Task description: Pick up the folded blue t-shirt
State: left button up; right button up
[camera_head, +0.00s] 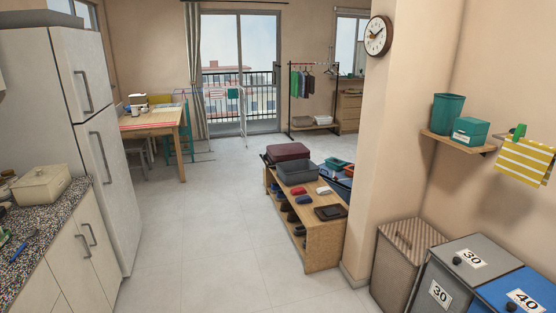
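I cannot make out a folded blue t-shirt for certain in the head view. A wooden shelf unit (325,240) in the middle right carries a dark red case (287,151), a grey bin (297,171) and small red, white and dark items. A blue item (341,187) shows at its right side, beside teal trays (338,164); I cannot tell what it is. Small garments hang on a clothes rack (290,107) at the back. Neither of my grippers is in view.
A fridge (115,160) and a speckled counter (60,215) stand on the left. A wooden table (150,131) is at the back left. Grey and blue numbered bins (515,285) and a brown hamper (400,265) stand at the right. The pale floor (215,220) between is clear.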

aim_at(305, 199)
jog(key=i+j, duration=0.1)
jog(key=i, duration=2.25)
jog(key=i+j+z, duration=0.15)
jog(key=i+z, duration=0.25)
jog(key=i, duration=0.15)
jog(key=i+j+z, duration=0.35)
jog(key=i, duration=0.15)
jog(key=i+j+z, duration=0.4)
jog(key=i, duration=0.1)
